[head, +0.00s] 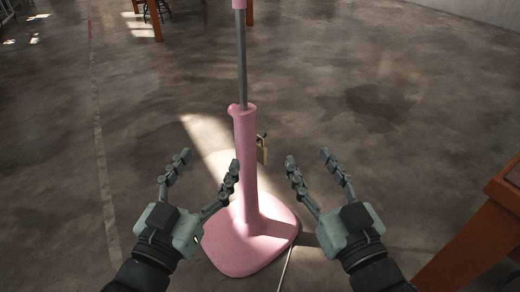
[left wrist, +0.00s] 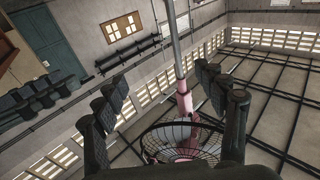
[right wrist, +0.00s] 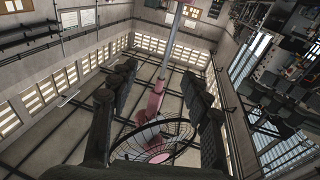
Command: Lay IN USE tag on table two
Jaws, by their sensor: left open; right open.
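I cannot make out a tag marked IN USE in any view. A small tan piece with a dark top (head: 262,150), padlock-like in shape, shows just right of the pink stand's column; no lettering is readable on it. An orange-brown table (head: 494,222) is cut off at the right edge of the head view; I cannot tell its number. My left gripper (head: 208,160) is open and empty, left of the column. My right gripper (head: 308,157) is open and empty, right of the column. Both also show open in the left wrist view (left wrist: 162,78) and right wrist view (right wrist: 160,73).
A pink stand (head: 238,250) with a grey pole stands on the floor directly ahead, between my grippers. A wire fan cage (left wrist: 180,140) shows low in the wrist views. Orange furniture legs (head: 156,22) stand far back left. The concrete floor (head: 380,90) is largely clear.

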